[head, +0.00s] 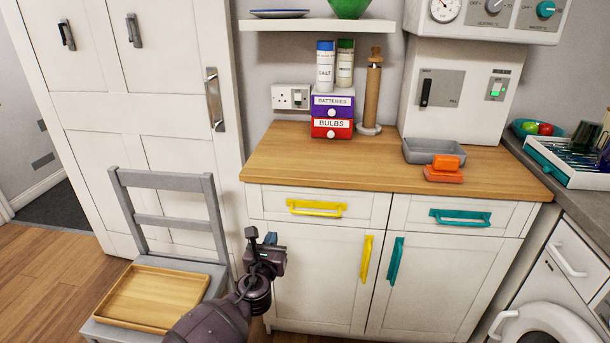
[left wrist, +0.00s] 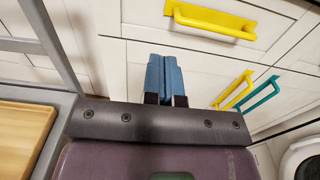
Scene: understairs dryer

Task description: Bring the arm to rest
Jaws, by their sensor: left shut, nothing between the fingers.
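My left gripper (head: 262,240) is in front of the white cabinet (head: 315,270), below and left of the yellow drawer handle (head: 316,208). In the left wrist view its blue fingers (left wrist: 165,80) are together with nothing between them. The fingers appear apart from the cabinet front and its handles. My left arm comes up from the bottom of the head view, just right of the grey chair (head: 170,222). My right gripper is not in either view.
A wooden tray (head: 150,297) lies on the chair seat beside my arm. A teal handle (head: 395,262) and a white washer-like machine (head: 545,325) are at right.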

